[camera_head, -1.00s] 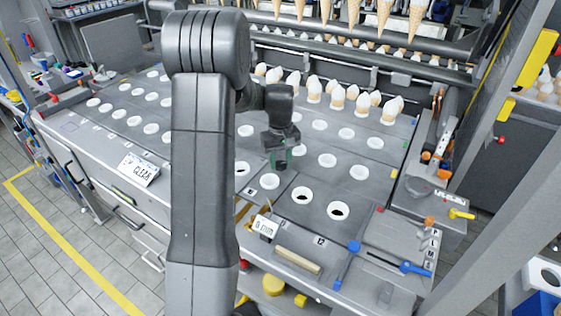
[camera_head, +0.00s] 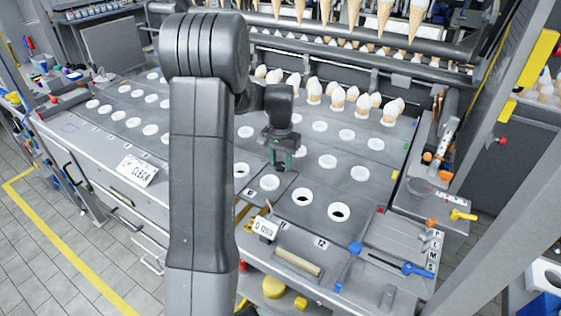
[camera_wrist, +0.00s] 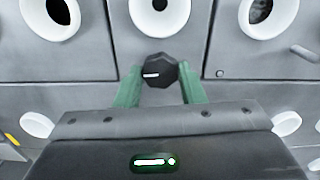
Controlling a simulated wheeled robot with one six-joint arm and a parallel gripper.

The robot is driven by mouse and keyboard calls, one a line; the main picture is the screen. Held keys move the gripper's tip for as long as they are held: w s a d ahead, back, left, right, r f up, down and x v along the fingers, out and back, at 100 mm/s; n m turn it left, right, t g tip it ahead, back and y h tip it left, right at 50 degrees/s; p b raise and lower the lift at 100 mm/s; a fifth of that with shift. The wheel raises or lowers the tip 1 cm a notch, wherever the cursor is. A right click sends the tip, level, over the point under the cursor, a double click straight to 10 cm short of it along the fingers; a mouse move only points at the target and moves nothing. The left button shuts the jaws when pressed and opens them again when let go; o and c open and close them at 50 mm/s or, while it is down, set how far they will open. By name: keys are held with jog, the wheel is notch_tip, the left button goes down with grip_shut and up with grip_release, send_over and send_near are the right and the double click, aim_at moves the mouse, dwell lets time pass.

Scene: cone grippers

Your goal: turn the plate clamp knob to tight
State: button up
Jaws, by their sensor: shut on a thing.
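The plate clamp knob (camera_wrist: 160,71) is black and faceted, with a white line that points to the left in the wrist view. It sits on the grey plate (camera_wrist: 190,48), just in front of a white-rimmed hole. My gripper (camera_wrist: 161,72) has green fingers, one on each side of the knob, and is shut on it. In the head view my gripper (camera_head: 283,160) is low over the plate rows, right of my arm. The knob is hidden there behind the fingers.
White-rimmed holes surround the gripper, such as the dark one (camera_head: 302,197) to its right. Filled cones (camera_head: 337,98) stand in a row behind. A blue-handled lever (camera_head: 415,268) lies at the right front.

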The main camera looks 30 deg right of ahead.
aim_at(280, 165)
jog(key=shift+m, duration=0.5)
jog(key=o, duration=1)
jog(key=shift+r, duration=0.1)
notch_tip(280, 165, up, 14)
jog(key=shift+f+b, duration=0.15)
jog(key=shift+b, duration=0.35)
notch_tip(280, 165, down, 14)
jog(key=shift+r+p, duration=0.1)
jog(key=shift+p, duration=0.4)
